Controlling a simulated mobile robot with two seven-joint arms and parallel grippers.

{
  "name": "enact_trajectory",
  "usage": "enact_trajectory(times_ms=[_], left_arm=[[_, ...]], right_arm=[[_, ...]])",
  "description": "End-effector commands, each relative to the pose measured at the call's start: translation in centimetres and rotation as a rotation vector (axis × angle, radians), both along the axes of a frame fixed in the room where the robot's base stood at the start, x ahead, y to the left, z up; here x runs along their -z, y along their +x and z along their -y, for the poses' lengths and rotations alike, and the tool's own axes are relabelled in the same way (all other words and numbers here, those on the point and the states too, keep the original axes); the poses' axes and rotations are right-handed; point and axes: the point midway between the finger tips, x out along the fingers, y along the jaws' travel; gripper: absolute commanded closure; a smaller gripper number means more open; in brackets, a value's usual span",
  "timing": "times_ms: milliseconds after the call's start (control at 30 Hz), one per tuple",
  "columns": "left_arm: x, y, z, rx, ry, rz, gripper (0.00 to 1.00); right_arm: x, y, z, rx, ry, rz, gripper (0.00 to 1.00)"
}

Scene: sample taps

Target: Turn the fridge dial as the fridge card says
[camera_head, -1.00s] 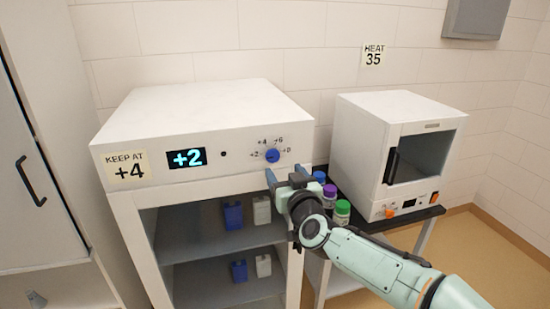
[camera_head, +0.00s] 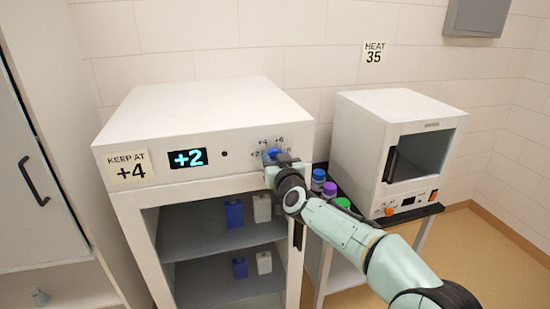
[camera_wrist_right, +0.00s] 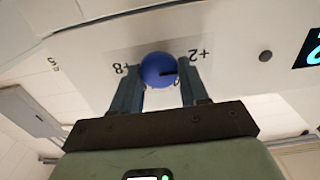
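The white fridge (camera_head: 140,215) carries a card (camera_head: 127,171) reading "KEEP AT +4" and a display (camera_head: 188,158) showing +2. Its blue dial (camera_head: 274,153) is partly hidden by my right gripper (camera_head: 273,160) in the head view. In the right wrist view, which is upside down, the dial (camera_wrist_right: 157,69) shows a dark mark pointing towards the +2 label. My right gripper (camera_wrist_right: 159,80) is open, with one finger on each side of the dial. I cannot tell whether the fingers touch it. My left gripper is not in view.
Several capped bottles (camera_head: 318,178) stand between fridge and oven, close to my right arm. The open shelves below hold blue and white containers.

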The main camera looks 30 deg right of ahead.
Motion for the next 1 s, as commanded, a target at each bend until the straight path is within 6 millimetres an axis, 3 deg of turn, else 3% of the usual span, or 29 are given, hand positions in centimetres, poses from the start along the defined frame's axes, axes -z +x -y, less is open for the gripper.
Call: enact_trajectory(times_ms=[467,1000], left_arm=[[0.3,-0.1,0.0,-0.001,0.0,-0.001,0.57],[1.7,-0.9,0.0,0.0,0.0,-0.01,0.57]], right_arm=[[0.0,0.0,0.0,0.0,0.071,0.017,0.86],[0.2,-0.1,0.2,0.0,0.512,0.124,0.86]])
